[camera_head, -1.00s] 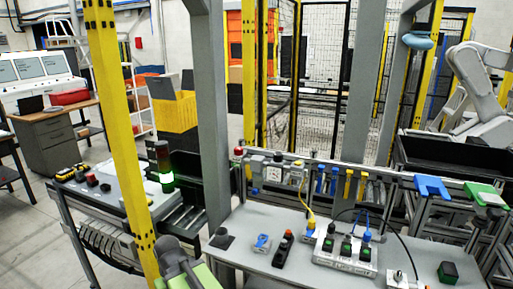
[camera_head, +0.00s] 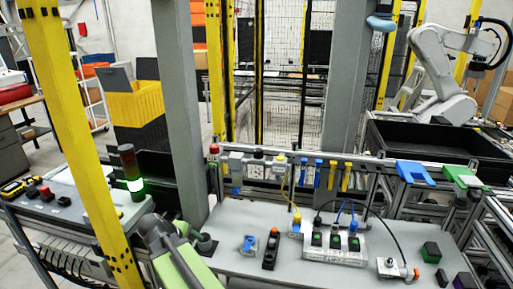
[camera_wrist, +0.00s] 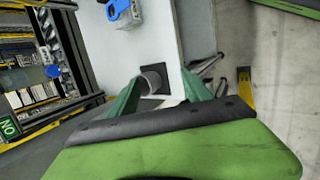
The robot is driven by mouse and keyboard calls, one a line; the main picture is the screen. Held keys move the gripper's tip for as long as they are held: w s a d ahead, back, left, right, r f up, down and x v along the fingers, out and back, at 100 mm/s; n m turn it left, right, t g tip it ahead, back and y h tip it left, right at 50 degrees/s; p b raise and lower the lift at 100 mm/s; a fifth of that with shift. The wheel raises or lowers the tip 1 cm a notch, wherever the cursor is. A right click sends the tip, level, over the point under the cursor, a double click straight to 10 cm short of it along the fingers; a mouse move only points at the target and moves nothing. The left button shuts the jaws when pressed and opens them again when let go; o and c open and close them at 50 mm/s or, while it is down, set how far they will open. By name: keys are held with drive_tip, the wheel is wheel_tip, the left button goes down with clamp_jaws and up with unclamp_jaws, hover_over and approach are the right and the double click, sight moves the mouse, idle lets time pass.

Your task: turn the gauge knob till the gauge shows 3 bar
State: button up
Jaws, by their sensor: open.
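A grey cylinder on a black square plate (camera_wrist: 152,80) shows beyond the fingertips. My green arm is at the lower left in the head view, left of and nearer than the gauge. Neither gauge nor knob can be made out in the wrist view.
A red-topped post (camera_head: 213,149) stands left of the gauge. Blue and yellow tools hang to its right. The bench (camera_head: 235,216) carries a socket block (camera_head: 335,249) with cables. A grey column (camera_head: 183,110) and a yellow post (camera_head: 68,130) stand at left.

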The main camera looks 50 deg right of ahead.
drive_tip(key=w+d+r+n+h+p, duration=0.2)
drive_tip(key=d+r+n+h, duration=0.45)
drive_tip(key=d+r, duration=0.7)
drive_tip(key=n+t+h, duration=0.1)
drive_tip(key=n+h, duration=0.4)
drive_tip(key=n, duration=0.2)
approach(256, 152)
drive_tip(key=shift+y, duration=0.25)
drive_tip(key=d, duration=0.4)
drive_tip(key=w+d, duration=0.1)
drive_tip(key=d, duration=0.7)
drive_tip(key=shift+w+r, duration=0.2)
drive_tip(key=shift+r, duration=0.1)
clamp_jaws()
drive_tip(key=shift+a+f, duration=0.1)
drive_tip(key=shift+a, duration=0.1)
drive_tip(key=shift+t, duration=0.3)
